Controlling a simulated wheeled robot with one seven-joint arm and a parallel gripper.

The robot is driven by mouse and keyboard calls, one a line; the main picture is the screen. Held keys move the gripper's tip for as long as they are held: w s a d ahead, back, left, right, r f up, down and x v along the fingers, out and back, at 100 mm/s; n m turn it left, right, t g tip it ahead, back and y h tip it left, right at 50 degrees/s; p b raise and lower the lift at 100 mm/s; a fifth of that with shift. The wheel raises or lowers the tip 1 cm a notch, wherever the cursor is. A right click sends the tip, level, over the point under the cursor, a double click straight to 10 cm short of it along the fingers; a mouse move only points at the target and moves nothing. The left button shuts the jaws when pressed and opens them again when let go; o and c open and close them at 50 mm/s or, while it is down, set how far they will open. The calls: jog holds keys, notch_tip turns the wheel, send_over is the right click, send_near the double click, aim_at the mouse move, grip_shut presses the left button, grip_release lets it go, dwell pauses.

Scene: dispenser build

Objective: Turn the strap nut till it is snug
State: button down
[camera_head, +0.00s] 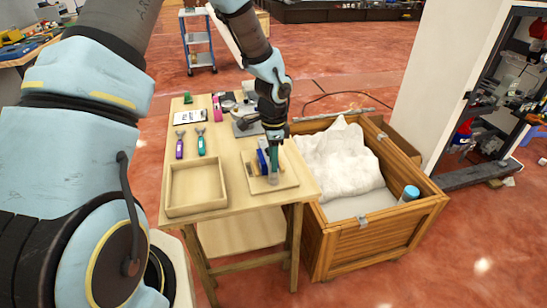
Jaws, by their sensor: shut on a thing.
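My gripper (273,134) points down over a small square wooden board (287,182) at the table's front right. It is shut on an upright teal piece (273,158), whose lower end is over or on a small grey part (272,180). A blue block-like part (262,162) stands just left of the teal piece on the board. I cannot make out the strap nut or the strap; they are too small or hidden behind the gripper and these parts.
An empty shallow wooden tray (197,210) is at the table's front left. Purple (180,147) and teal (201,142) tools, a white card (190,116) and a pink item (217,107) lie behind it. A wooden crate (375,242) with white bulky material (335,163) stands at right.

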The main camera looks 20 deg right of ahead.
jog(key=m+p, duration=0.1)
jog(key=m, duration=0.4)
jog(key=shift+p, duration=0.4)
jog(key=shift+m, duration=0.4)
jog(key=c, duration=0.7)
grip_release()
notch_tip(320, 180, up, 11)
jog(key=shift+f+b, duration=0.1)
jog(key=shift+b, duration=0.75)
